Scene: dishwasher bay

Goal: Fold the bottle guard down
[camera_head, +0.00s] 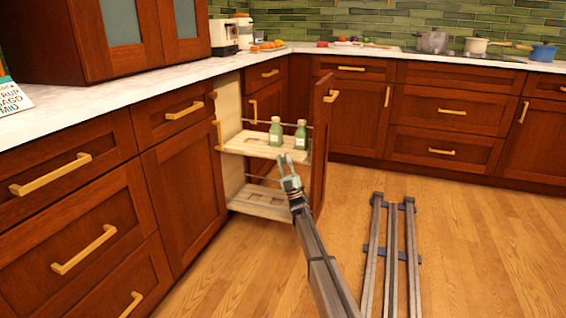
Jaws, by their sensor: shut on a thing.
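The pull-out rack stands open from the cabinet, with an upper shelf (248,146) and a lower shelf (262,204). Two green bottles, a left one (276,131) and a right one (301,135), stand upright on the upper shelf. A thin rail (258,121) runs at bottle height above that shelf. My gripper (286,159) is at the near edge of the upper shelf, in front of and below the bottles. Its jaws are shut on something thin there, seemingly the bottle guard. The held part is too small to make out and is partly hidden by the fingers.
The rack's wooden front panel (321,145) stands upright just right of my gripper. Closed drawers and doors (185,195) lie to the left, under a white counter (110,96). The wood floor (480,250) at the right is clear apart from my rail.

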